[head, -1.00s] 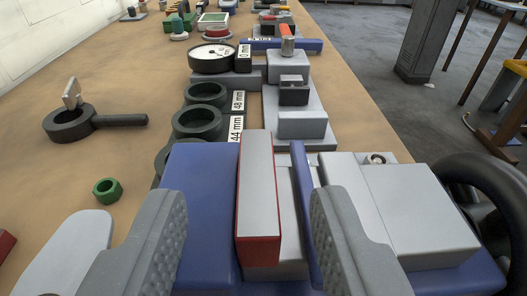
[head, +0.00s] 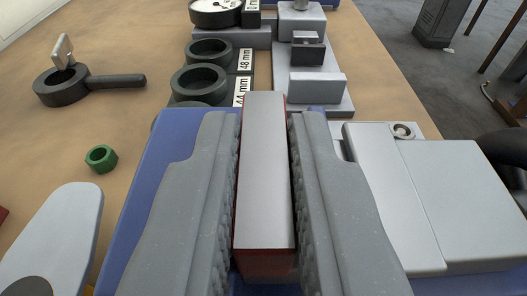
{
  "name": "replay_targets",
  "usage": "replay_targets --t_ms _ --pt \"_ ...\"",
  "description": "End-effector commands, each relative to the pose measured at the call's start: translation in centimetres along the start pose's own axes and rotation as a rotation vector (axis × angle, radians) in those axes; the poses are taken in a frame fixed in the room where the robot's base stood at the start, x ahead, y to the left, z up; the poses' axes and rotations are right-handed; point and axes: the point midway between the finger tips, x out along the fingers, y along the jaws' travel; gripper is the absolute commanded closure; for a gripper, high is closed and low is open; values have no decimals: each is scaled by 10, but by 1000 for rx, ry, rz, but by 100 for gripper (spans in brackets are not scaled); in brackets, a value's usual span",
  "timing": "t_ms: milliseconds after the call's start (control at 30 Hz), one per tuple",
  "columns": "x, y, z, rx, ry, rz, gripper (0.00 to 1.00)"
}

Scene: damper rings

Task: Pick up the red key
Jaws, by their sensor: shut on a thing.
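The red key (head: 264,264) is a long upright block with a grey top face and red sides, in the lower middle of the head view. My gripper (head: 265,165) is shut on it, with one ridged grey finger against each long side. The key stands over a blue block (head: 160,135), partly covered by my fingers. The key's lower end is hidden, so I cannot tell whether it touches what lies beneath.
Dark rings (head: 199,84) beside size labels and a grey stepped fixture (head: 316,88) lie beyond the key. A grey box (head: 445,205) stands close on the right. A green nut (head: 101,158) and a dark handled ring (head: 62,85) lie left, with bare bench between.

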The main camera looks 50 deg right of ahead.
Motion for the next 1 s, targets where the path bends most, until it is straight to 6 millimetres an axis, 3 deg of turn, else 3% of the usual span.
replay_targets --t_ms 233,533,767,1000 --pt "-2 -2 -8 2 1 -5 100" --pt "-10 0 -38 2 2 -4 100" --pt "-32 24 -34 -2 0 -5 100" --pt "-66 60 -32 -2 0 -5 100"
